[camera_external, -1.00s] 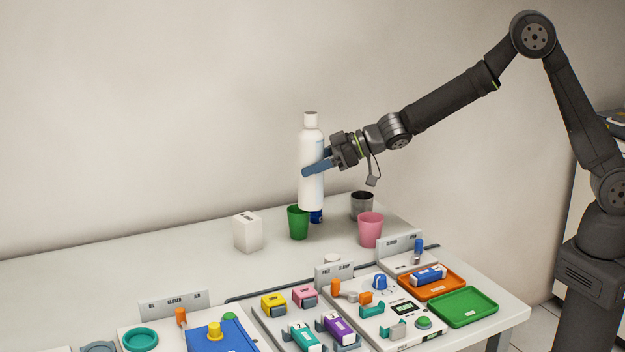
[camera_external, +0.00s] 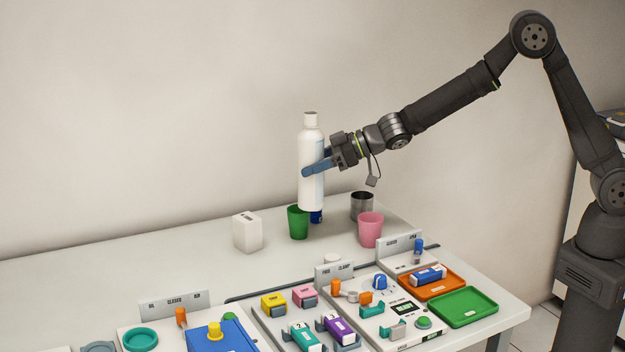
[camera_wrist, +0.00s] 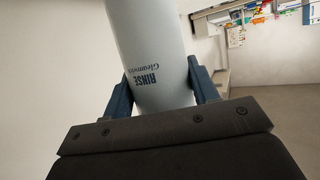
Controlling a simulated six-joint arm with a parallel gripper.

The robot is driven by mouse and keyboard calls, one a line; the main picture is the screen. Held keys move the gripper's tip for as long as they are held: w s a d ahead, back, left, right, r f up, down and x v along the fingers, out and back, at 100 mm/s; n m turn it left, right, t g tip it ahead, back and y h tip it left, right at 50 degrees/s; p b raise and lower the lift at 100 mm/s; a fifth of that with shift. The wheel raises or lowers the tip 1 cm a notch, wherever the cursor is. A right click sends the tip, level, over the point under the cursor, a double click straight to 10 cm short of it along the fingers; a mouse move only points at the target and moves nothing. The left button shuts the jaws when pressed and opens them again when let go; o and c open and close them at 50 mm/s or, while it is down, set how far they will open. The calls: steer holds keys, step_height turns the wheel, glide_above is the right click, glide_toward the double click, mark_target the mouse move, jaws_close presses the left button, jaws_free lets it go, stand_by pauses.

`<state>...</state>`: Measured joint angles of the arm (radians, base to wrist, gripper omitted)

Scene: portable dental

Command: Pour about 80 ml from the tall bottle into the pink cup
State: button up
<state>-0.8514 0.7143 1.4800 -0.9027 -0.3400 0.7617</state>
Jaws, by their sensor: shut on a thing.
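The tall white bottle (camera_external: 311,150) is upright and raised, its lower end just above the green cup's rim level in the external view. My gripper (camera_external: 317,168) is shut around the bottle's middle. In the wrist view, both fingers (camera_wrist: 163,94) press on the sides of the bottle (camera_wrist: 150,45), and the lettering "RINSE" shows on it. The pink cup (camera_external: 370,231) stands upright on the table to the right of and lower than the bottle. Its inside is mostly hidden.
A green cup (camera_external: 298,223), a blue object (camera_external: 316,216) and a dark metal cup (camera_external: 362,205) stand near the bottle. A white box (camera_external: 247,232) is at left. Orange (camera_external: 459,285) and green (camera_external: 463,307) trays and several small devices fill the front. The table's left rear is clear.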

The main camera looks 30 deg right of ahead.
steer(key=s+d+f, duration=0.2)
steer(key=s+d, duration=1)
steer(key=s, duration=0.3)
steer(key=shift+s, duration=0.4)
steer(key=shift+g, duration=0.3)
